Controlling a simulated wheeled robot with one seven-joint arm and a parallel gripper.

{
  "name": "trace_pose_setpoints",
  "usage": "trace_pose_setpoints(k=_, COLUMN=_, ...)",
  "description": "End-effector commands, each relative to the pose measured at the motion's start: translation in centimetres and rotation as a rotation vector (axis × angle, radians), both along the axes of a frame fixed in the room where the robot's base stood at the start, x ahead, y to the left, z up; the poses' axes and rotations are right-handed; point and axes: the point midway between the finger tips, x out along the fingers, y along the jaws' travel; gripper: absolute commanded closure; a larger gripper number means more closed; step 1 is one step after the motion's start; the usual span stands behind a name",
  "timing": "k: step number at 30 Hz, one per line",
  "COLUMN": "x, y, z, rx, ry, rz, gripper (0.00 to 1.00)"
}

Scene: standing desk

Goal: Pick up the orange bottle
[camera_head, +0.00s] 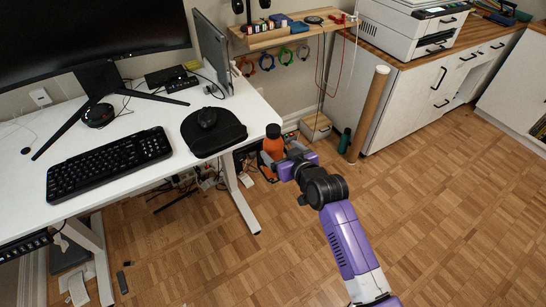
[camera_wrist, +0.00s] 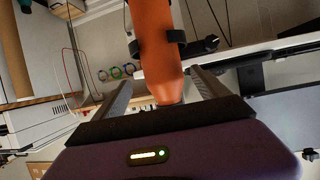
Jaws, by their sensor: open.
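The orange bottle (camera_head: 273,148) with a dark cap shows at the right end of the desk in the head view. Its lower part is hidden by my gripper (camera_head: 275,161), so I cannot tell what it rests on. In the wrist view the orange bottle (camera_wrist: 154,38) runs down from the top edge, between the two grey fingers of my gripper (camera_wrist: 160,78). The fingers are open, one on each side of it. Dark pieces lie against both sides of the bottle; I cannot tell whether they are fingertip pads or whether they grip it.
The white desk (camera_head: 95,205) holds a keyboard (camera_head: 110,163), a mouse on a dark pad (camera_head: 222,137) and a monitor. A cardboard tube (camera_head: 369,112) and a dark green bottle (camera_head: 344,140) stand near the cabinet (camera_head: 400,105). The wooden floor at right is clear.

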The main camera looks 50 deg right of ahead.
Motion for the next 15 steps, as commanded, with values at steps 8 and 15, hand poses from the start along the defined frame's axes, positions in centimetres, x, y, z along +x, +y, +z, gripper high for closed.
trace_pose_setpoints(k=8, x=3.1, y=-0.5, z=-1.8, rx=-0.001, ry=0.000, rz=0.000, gripper=0.16)
trace_pose_setpoints(k=15, x=4.7, y=-1.2, z=-2.5, rx=0.000, ry=-0.001, rz=0.000, gripper=0.16)
